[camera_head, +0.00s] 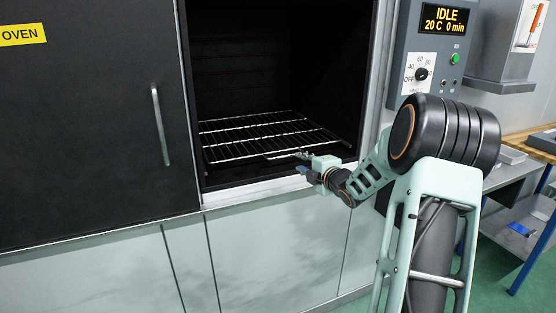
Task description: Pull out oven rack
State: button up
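The oven rack (250,138) is a silver wire grid lying level inside the dark oven (260,55), low in its opening. My gripper (302,164) is at the front of the opening, by the right part of the rack's front edge. The fingers are small and dark here. I cannot tell whether they are apart or touch the rack's front bar.
The dark oven door (90,110) with a vertical handle (160,125) stands at the left of the opening. A control panel (432,45) reading IDLE is at the right. A metal sill (255,194) runs below the opening. A workbench (520,145) stands far right.

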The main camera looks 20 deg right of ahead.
aim_at(287, 156)
jog(key=x, duration=1.1)
jog(key=shift+a+r+p, duration=0.1)
jog(key=shift+a+p, duration=0.2)
jog(key=shift+a, duration=0.1)
jog(key=shift+s, duration=0.1)
jog(key=shift+c, duration=0.5)
grip_shut()
